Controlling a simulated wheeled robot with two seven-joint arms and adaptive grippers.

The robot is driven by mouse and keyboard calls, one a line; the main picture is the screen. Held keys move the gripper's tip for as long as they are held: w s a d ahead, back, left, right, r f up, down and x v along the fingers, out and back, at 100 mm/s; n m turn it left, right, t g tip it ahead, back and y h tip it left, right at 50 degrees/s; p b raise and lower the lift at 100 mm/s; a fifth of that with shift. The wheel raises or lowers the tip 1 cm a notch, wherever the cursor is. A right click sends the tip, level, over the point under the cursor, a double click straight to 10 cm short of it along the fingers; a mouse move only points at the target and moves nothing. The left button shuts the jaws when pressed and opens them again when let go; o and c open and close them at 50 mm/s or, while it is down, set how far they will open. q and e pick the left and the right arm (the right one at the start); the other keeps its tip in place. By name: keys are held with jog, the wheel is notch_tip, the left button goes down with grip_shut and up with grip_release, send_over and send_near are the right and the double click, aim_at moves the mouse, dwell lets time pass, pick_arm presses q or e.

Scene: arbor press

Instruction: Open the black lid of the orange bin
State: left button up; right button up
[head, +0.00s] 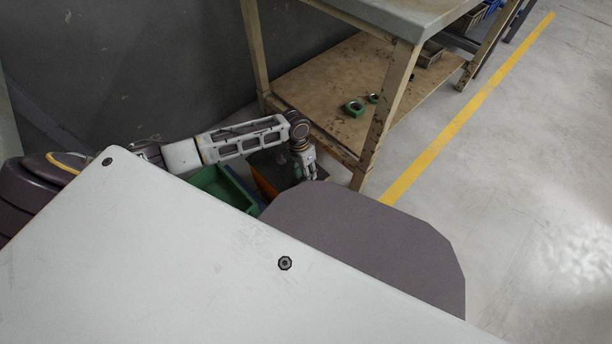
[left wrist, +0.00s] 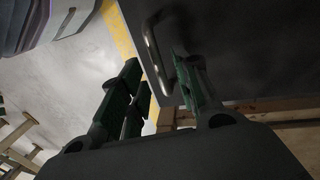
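The orange bin (head: 264,181) stands on the floor, partly hidden behind my left arm and the pale panel in front. Its black lid (head: 282,157) shows only as a dark patch by my left gripper (head: 308,168). In the left wrist view the dark lid (left wrist: 255,45) fills the upper right and looks flat, with a dark bar handle (left wrist: 152,48). My left gripper (left wrist: 158,75) is open, its green-padded fingers apart, with the handle in picture between the fingertips. I cannot tell whether they touch it. My right gripper is out of view.
A green bin (head: 215,183) stands left of the orange one. A workbench (head: 400,15) with a lower wooden shelf (head: 320,92) stands behind, its leg (head: 385,110) near my left gripper. A yellow floor line (head: 460,120) runs right of it; the floor beyond is clear.

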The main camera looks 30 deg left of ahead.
pick_arm(q)
jog(key=shift+d+f, duration=0.1)
jog(key=shift+f, duration=0.3)
grip_shut()
